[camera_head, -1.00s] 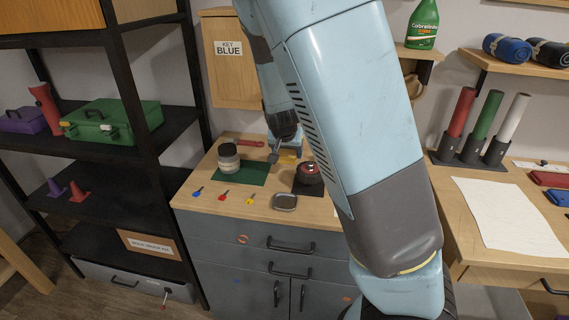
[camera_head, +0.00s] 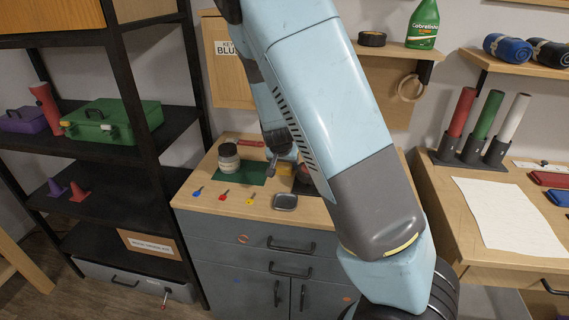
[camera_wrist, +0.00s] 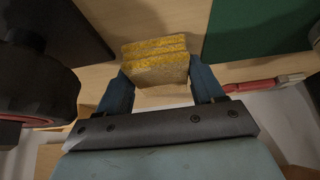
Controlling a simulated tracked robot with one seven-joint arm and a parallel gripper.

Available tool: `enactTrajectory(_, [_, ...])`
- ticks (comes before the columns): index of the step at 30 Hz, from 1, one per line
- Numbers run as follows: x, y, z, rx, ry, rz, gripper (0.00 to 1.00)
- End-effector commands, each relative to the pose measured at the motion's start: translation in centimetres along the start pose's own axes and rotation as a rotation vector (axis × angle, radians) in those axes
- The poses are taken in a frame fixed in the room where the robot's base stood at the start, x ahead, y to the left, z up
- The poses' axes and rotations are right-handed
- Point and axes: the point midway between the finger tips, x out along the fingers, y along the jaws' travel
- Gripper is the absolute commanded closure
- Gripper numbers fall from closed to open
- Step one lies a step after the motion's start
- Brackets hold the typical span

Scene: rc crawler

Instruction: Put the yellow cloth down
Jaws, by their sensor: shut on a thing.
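The yellow cloth (camera_wrist: 158,64) is a folded, layered block between the two fingers of my gripper (camera_wrist: 161,84) in the wrist view. The gripper is shut on it. My arm covers part of this area. I cannot tell whether the cloth touches the top.
A green mat (camera_head: 255,178) with a lidded jar (camera_head: 229,158) lies left of the gripper. A black and red round object (camera_wrist: 38,85) is close on the other side. A red-handled tool (camera_wrist: 252,86) lies behind. Small coloured keys (camera_head: 224,195) and a metal tin (camera_head: 285,201) sit in front.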

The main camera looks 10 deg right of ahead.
Motion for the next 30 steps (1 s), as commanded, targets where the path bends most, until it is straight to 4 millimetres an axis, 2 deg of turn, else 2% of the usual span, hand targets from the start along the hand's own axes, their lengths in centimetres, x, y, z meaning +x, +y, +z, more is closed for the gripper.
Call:
enactTrajectory(8, [0.1,0.0,0.1,0.000,0.000,0.000,0.72])
enactTrajectory(9, [0.1,0.0,0.1,0.000,0.000,0.000,0.32])
enactTrajectory(12, [0.1,0.0,0.1,0.000,0.000,0.000,0.22])
enactTrajectory(23, [-0.3,0.0,0.0,-0.001,0.001,-0.001,0.22])
enactTrajectory(30, [-2.2,-0.1,0.0,-0.003,0.001,-0.002,0.22])
